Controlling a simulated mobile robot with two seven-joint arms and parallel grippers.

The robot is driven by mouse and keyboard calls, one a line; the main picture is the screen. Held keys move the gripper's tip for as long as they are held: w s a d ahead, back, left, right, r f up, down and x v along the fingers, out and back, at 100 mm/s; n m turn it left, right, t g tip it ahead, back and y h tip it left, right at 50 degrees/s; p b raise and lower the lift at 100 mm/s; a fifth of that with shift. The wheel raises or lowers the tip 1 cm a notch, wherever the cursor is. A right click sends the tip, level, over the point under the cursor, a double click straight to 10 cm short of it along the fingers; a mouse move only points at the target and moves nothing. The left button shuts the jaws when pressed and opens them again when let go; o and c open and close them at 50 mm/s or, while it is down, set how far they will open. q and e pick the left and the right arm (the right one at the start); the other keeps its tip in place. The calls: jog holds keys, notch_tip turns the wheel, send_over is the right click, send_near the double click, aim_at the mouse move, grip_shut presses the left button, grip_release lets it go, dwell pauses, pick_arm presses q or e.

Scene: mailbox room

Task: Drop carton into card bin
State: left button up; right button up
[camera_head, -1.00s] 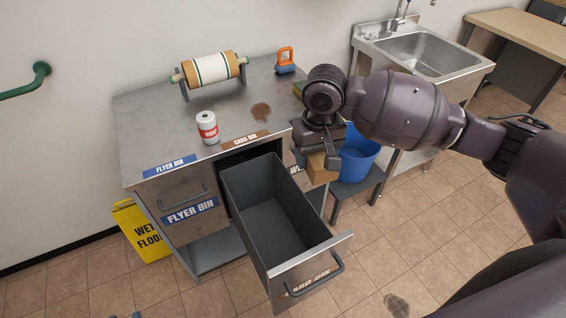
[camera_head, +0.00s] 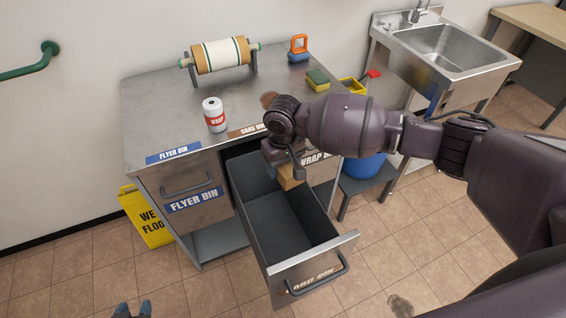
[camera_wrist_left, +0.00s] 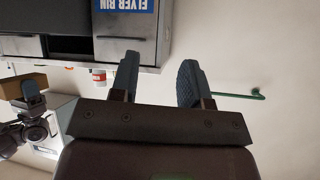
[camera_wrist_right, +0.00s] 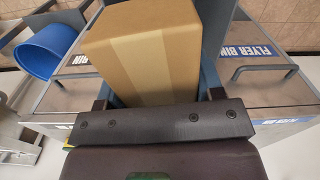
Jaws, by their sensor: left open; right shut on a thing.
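The brown carton (camera_wrist_right: 150,50) is held between the fingers of my right gripper (camera_wrist_right: 158,90). In the head view the carton (camera_head: 289,178) hangs under the right gripper, above the right rear part of the open card bin drawer (camera_head: 270,217). The drawer is pulled out and looks empty inside. The carton also shows at the left edge of the left wrist view (camera_wrist_left: 25,86). My left gripper (camera_head: 132,309) is at the bottom left of the head view. In the left wrist view (camera_wrist_left: 155,80) its fingers are apart with nothing between them.
The flyer bin (camera_head: 192,195) is shut, left of the open drawer. A blue bucket (camera_head: 364,167) stands right, and a yellow floor sign (camera_head: 146,216) left.

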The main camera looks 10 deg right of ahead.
notch_tip(320, 180, down, 4)
jog(key=shift+s+r+b, duration=0.1)
jog(key=shift+r+b, duration=0.15)
jog(key=shift+b, duration=0.95)
jog(key=shift+f+b, duration=0.6)
jog(key=shift+b, duration=0.05)
pick_arm(q)
jog(key=f, duration=0.3)
jog(key=shift+w+d+f, duration=0.15)
jog(key=shift+w+f, duration=0.05)
jog(key=shift+f, duration=0.2)
pick_arm(e)
jog(key=o, duration=1)
